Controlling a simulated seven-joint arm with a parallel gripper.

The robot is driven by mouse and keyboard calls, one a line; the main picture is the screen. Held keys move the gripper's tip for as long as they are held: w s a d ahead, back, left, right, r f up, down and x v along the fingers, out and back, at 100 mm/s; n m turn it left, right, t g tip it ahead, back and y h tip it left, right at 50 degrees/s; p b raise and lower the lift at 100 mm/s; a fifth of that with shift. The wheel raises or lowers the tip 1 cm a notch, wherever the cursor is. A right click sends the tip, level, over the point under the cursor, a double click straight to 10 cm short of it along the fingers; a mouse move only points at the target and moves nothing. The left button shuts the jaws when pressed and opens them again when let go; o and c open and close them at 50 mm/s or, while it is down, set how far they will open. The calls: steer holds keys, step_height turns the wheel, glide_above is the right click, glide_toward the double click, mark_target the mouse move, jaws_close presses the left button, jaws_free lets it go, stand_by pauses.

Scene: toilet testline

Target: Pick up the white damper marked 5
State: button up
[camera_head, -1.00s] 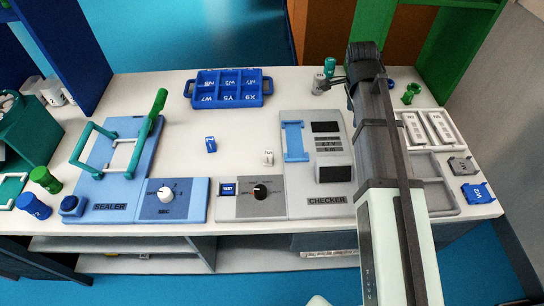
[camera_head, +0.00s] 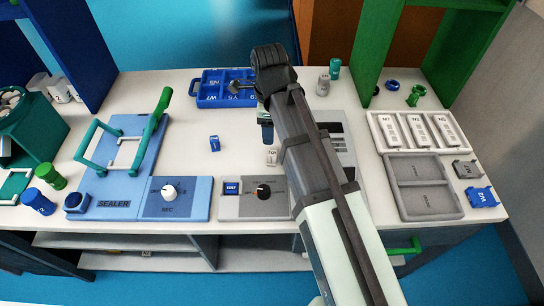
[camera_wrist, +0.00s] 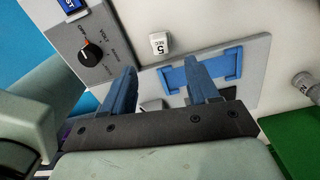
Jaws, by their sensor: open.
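The white damper marked 5 (camera_wrist: 159,43) stands on the white table, just beyond the fingertips of my gripper (camera_wrist: 161,72) in the wrist view. It lies roughly in line with the gap between the blue fingers, and they do not touch it. My gripper is open and empty. In the head view, the white damper (camera_head: 271,157) is just left of my arm, and the blue fingers (camera_head: 266,126) show behind it, partly hidden by the arm.
The grey checker (camera_head: 340,150) is partly covered by my arm; its blue frame (camera_wrist: 203,70) is close to the fingers. A dial panel (camera_wrist: 91,53) is left of the damper. A blue damper (camera_head: 214,143) stands apart on clear table. A blue tray (camera_head: 196,92) is behind.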

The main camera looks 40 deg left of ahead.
mark_target(272, 153)
step_height(272, 153, down, 6)
steer(key=shift+f, duration=0.15)
steer(key=shift+w+d+f, duration=0.1)
steer(key=shift+d+f, duration=0.05)
steer(key=shift+f, duration=1.15)
steer(key=shift+w+d+f, duration=0.1)
steer(key=shift+d+f, duration=0.05)
steer(key=shift+f, duration=1.15)
steer(key=shift+c, duration=0.2)
steer(key=c, duration=1)
steer(key=shift+r, duration=0.1)
